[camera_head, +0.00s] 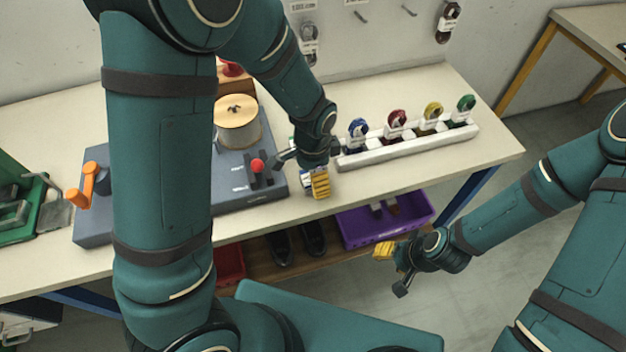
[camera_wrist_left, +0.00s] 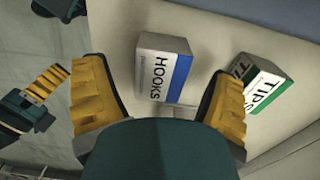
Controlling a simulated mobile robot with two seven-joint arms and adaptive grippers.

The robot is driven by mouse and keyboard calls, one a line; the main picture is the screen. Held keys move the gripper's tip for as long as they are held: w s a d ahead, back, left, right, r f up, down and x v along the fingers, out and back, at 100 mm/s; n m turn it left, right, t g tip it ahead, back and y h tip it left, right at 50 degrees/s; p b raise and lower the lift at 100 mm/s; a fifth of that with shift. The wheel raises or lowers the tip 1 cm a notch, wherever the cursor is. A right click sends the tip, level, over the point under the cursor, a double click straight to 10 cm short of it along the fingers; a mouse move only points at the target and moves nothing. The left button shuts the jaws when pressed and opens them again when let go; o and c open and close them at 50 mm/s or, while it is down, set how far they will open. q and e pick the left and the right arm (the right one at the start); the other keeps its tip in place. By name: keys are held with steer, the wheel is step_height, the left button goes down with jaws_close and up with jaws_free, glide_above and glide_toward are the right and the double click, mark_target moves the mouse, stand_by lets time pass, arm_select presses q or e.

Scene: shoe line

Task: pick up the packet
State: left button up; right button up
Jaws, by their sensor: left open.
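A small box-shaped packet marked HOOKS (camera_wrist_left: 160,75), white with a blue band, lies on the pale bench top (camera_wrist_left: 205,30) in the left wrist view. A second packet marked TIPS (camera_wrist_left: 262,85), with a green band, lies to its right. My left gripper (camera_wrist_left: 162,72) is open, its yellow fingers on either side of the HOOKS packet in the picture, with gaps showing. In the head view my left gripper (camera_head: 318,183) is low over the bench's front edge and mostly hides the packets. My right gripper (camera_head: 390,252) hangs in front of the bench, its opening unclear.
A white rack (camera_head: 405,148) with several coloured tagged items stands right of my left gripper. A grey fixture (camera_head: 235,195) with a red knob and a round pot is to the left. A purple crate (camera_head: 372,232) and dark shoes (camera_head: 314,238) sit on the shelf below.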

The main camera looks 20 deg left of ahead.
arm_select(q)
step_height(320, 180, down, 2)
steer(key=shift+f, duration=0.1)
steer(key=c, duration=1.3)
